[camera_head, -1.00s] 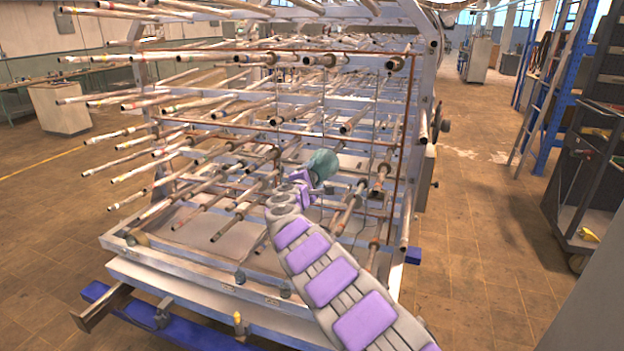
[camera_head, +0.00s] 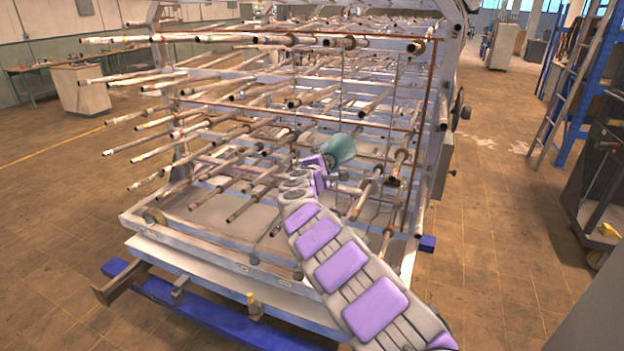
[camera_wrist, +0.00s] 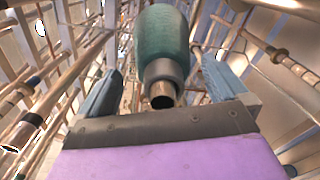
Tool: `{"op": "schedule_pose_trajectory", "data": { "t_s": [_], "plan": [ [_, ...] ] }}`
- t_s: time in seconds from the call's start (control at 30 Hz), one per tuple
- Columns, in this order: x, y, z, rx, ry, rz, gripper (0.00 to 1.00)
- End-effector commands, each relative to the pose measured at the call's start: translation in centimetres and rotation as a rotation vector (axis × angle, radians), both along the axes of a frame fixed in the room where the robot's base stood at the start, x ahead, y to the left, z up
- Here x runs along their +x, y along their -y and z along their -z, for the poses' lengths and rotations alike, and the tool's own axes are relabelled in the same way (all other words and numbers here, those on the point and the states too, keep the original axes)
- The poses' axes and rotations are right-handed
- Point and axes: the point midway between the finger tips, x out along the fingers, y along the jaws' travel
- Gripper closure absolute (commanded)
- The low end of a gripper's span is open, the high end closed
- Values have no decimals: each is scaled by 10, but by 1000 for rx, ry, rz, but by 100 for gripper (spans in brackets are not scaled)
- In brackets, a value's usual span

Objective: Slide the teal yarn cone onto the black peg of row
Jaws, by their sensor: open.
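The teal yarn cone (camera_head: 339,149) is at the front of the rack, right of its middle, just beyond my gripper (camera_head: 322,166). In the wrist view the cone (camera_wrist: 163,35) is straight ahead, with a grey collar and a hollow tube end (camera_wrist: 162,95) facing me. My gripper (camera_wrist: 163,88) is open, one finger on each side of that tube end, with visible gaps. The cone lines up with the pegs around it. I cannot tell whether the tube end is the cone's own core or a peg tip through it. No peg can be singled out as the black one.
The rack (camera_head: 200,245) carries many long pegs pointing towards me, close around my gripper. Thin upright rods cross its front. A blue-footed base (camera_head: 215,322) runs along the floor. A ladder (camera_head: 570,85) and grey cabinet (camera_head: 600,160) stand right. Floor between is clear.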

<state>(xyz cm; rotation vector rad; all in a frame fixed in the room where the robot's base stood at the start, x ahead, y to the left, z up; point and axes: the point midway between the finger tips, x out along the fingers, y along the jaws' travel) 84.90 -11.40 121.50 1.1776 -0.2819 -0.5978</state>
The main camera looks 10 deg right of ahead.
Motion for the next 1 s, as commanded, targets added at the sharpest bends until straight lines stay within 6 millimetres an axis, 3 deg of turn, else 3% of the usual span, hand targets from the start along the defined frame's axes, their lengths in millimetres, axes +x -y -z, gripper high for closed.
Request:
{"op": "schedule_pose_trajectory", "data": {
  "t_s": [0.63, 1.0],
  "plan": [
    [-56, -37, -7, -8, -2, 4, 0],
    [-97, -69, -11, -8, -3, 2, 0]
  ]
}}
